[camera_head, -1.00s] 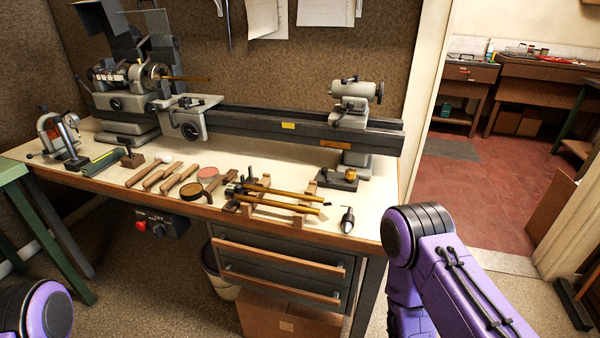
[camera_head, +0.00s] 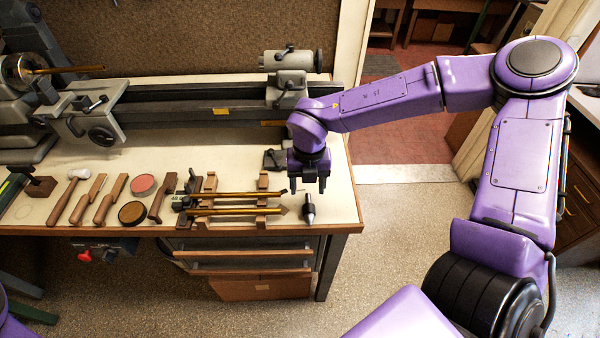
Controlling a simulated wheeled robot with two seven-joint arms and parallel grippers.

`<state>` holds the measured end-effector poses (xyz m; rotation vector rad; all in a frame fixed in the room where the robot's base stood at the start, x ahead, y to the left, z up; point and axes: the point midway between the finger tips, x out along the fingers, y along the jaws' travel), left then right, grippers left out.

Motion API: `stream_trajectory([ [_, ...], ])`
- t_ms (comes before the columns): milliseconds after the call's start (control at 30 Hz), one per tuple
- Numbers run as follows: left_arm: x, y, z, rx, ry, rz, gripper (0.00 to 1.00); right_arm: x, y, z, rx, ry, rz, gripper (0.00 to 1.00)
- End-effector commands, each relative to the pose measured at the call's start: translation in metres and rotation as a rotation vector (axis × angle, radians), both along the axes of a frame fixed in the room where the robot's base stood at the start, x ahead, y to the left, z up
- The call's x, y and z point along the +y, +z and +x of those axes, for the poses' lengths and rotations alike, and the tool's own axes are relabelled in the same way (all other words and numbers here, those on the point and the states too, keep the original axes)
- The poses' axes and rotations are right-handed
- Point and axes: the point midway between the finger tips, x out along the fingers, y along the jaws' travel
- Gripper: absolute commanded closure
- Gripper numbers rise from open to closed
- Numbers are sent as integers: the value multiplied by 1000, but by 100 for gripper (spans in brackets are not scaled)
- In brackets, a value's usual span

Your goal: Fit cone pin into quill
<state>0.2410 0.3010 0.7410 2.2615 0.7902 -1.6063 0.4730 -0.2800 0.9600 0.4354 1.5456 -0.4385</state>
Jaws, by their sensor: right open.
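The cone pin (camera_head: 309,215), a small dark grey piece with a pointed end, is on the bench top near its front right edge. My right gripper (camera_head: 308,188) points down just above and behind it, with its dark fingers apart and empty. Whether the fingers touch the pin cannot be told. The grey tailstock (camera_head: 288,62) stands on the lathe bed behind the gripper; its quill end (camera_head: 266,62) faces left, and its bore cannot be made out. My left gripper is out of view.
Brass rods (camera_head: 235,210) lie on a wooden rack (camera_head: 262,200) just left of the pin. Several hand tools and two round tins (camera_head: 132,213) lie further left. The lathe bed (camera_head: 190,105) runs along the back. The bench's right end is clear.

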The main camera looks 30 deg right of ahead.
Motion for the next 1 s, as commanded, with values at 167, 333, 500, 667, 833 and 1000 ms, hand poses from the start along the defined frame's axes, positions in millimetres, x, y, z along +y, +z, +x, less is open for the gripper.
stream_trajectory([
  [167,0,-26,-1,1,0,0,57,4,-27,-3,-4,10,0,39],
  [333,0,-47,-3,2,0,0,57,3,-55,6,8,10,-2,39],
  [500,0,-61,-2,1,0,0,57,1,-79,8,12,7,-3,39],
  [667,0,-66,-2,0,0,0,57,0,-87,8,13,6,-2,39],
  [833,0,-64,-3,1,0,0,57,1,-85,8,12,6,-3,39],
  [1000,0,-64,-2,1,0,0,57,1,-86,8,12,7,-3,75],
])
